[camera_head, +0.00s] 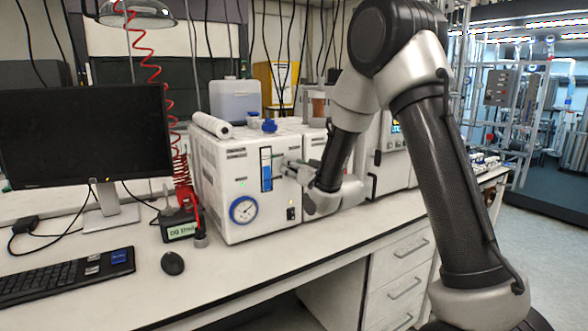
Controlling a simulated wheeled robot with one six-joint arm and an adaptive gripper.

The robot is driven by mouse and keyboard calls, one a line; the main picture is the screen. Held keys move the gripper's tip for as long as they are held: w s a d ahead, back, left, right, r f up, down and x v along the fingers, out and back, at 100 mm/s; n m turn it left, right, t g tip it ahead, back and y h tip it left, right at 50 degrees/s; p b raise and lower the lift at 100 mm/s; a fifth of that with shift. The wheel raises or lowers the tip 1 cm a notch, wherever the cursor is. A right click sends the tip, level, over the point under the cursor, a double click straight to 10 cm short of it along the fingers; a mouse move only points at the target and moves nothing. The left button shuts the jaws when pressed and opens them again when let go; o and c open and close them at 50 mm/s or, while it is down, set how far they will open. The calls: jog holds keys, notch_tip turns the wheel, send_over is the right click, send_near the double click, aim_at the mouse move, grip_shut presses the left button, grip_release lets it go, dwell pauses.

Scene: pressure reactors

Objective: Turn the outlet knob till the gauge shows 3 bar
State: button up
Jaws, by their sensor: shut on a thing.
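A white box-shaped reactor unit (240,164) stands on the bench. Its round blue-rimmed pressure gauge (243,210) is at the lower left of the front. The needle is too small to read. My gripper (287,168) reaches in from the right to the upper right of this front, right of the blue flow tube (266,169). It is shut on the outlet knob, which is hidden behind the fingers.
A monitor (83,135), keyboard (67,276) and mouse (172,263) are on the left. A small display box (181,226) and red coiled hose (148,50) are beside the unit. More white equipment stands behind my arm.

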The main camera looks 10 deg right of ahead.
jog(key=shift+n, duration=0.7)
jog(key=o, duration=1)
jog(key=shift+o, duration=0.2)
jog(key=v, duration=0.7)
jog(key=shift+s, duration=0.2)
